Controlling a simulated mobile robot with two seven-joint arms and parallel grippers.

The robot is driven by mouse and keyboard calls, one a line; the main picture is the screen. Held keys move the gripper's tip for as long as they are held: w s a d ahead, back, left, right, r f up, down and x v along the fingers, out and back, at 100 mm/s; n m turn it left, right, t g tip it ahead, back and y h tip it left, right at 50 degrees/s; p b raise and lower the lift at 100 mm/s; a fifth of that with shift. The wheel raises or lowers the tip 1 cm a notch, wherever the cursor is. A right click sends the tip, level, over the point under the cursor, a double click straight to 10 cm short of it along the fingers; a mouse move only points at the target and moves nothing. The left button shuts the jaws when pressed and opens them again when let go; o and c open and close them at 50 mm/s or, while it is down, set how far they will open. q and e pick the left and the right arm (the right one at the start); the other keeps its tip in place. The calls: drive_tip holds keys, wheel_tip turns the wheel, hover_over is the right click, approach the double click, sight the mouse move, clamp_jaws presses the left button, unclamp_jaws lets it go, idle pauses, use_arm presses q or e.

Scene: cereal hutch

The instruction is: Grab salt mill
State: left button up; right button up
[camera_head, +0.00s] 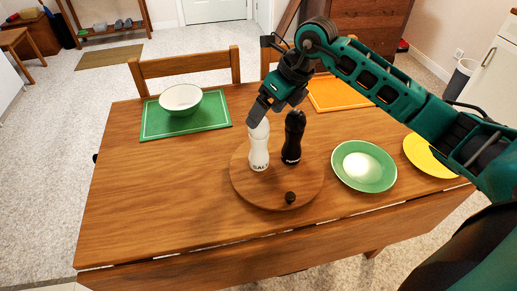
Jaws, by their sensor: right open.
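The white salt mill (259,158) with dark lettering stands upright on a round wooden board (245,188) on the table. A black mill (293,138) stands upright just to its right. My right arm comes in from the right, and my right gripper (262,112) is at the top of the salt mill. Its fingers are open and hide the mill's top; I cannot tell whether they touch it. My left gripper is not in view.
The wooden table (140,205) also bears a white bowl (180,98) on a green placemat (152,128), a green plate (364,165), a yellow plate (422,155) and an orange placemat (345,95). Chairs (188,62) stand behind. The table's left front is clear.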

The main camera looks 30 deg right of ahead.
sight(259, 127)
drive_tip(key=x, duration=0.5)
drive_tip(key=shift+s+a+f, duration=0.2)
drive_tip(key=shift+s+f, duration=0.05)
drive_tip(key=shift+f, duration=0.15)
drive_tip(key=shift+r, duration=0.1)
clamp_jaws()
idle(0.4)
